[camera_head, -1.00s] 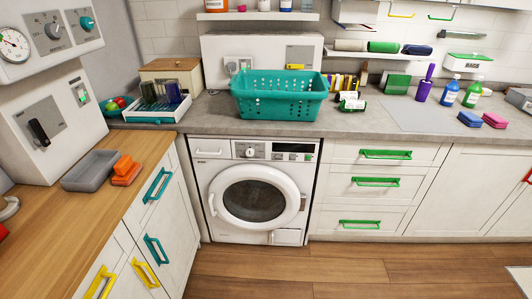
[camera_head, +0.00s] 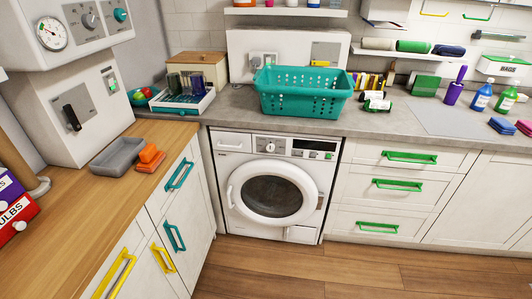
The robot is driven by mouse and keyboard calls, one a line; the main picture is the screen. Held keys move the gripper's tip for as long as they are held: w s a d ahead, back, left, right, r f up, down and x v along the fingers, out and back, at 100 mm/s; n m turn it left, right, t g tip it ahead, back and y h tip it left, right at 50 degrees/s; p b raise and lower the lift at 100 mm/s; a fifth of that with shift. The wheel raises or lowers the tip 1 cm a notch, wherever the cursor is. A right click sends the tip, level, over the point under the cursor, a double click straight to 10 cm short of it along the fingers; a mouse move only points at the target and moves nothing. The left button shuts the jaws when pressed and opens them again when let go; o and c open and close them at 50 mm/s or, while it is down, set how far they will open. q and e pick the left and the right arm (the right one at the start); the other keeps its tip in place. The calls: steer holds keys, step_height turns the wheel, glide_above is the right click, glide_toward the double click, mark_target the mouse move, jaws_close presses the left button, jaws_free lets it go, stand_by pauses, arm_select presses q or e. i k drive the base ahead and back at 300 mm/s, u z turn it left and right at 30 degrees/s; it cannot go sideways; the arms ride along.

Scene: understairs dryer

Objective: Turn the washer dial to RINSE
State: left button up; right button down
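The white washer (camera_head: 268,208) stands under the grey counter in the corner, with its round door shut. Its dial (camera_head: 270,147) is a small light knob at the middle of the control panel, left of a dark display (camera_head: 312,155). The dial's markings and pointer are too small to read. Neither of my grippers is in view.
A teal basket (camera_head: 303,93) sits on the counter above the washer. Green-handled drawers (camera_head: 384,185) are to its right, and teal- and yellow-handled cabinets (camera_head: 180,215) to its left. The wooden floor (camera_head: 330,270) in front of the washer is clear.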

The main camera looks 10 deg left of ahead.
mark_target(270, 147)
steer(key=k, duration=0.6)
steer(key=z, duration=0.5)
steer(key=i, duration=1.45)
steer(key=z, duration=0.2)
